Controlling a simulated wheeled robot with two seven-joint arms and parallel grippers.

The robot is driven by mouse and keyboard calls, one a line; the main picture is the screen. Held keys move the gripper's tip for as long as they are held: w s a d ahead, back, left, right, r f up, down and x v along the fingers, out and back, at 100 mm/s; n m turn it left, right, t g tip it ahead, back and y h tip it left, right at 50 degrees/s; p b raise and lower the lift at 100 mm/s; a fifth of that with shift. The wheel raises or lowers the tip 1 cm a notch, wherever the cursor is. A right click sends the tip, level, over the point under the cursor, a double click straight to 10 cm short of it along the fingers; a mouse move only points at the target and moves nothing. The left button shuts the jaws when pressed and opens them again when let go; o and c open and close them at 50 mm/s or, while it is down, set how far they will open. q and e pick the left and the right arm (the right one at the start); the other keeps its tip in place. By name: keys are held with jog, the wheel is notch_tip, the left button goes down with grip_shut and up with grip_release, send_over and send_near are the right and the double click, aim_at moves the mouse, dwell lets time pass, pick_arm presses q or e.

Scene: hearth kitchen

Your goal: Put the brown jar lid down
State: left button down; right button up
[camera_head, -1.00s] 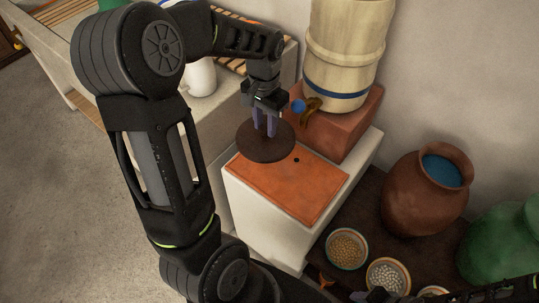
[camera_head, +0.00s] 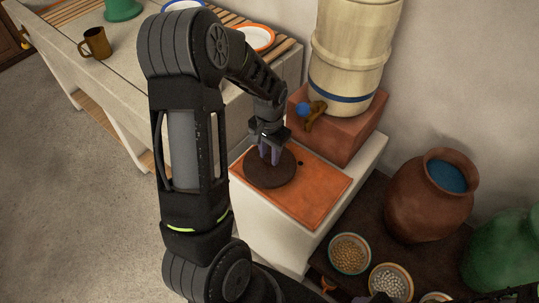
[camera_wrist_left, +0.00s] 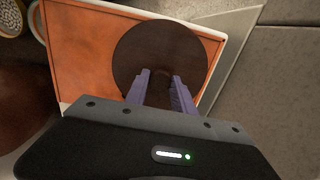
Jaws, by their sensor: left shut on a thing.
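The brown jar lid (camera_head: 270,174) is a dark flat disc over the back-left part of the orange tiled top (camera_head: 318,202) of a white block. My left gripper (camera_head: 269,157) points down at it and is shut on its middle. In the left wrist view the lid (camera_wrist_left: 158,45) lies beyond my two purple fingers (camera_wrist_left: 160,82), which hold a small knob at its centre. I cannot tell if the lid touches the tiles or hangs just above them. My right gripper is not clearly seen.
A wooden barrel (camera_head: 350,50) with a tap (camera_head: 314,114) stands on a red block behind. A clay pot (camera_head: 425,200) and bowls of grains (camera_head: 349,254) are at right. A counter with a brown mug (camera_head: 96,43) is at left. The right part of the orange top is clear.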

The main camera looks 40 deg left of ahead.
aim_at(269, 157)
pick_arm(q)
jog(key=shift+f, duration=0.5)
jog(key=shift+f, duration=0.1)
jog(key=c, duration=1.1)
grip_release()
jog(key=shift+o, duration=0.2)
notch_tip(269, 157, up, 12)
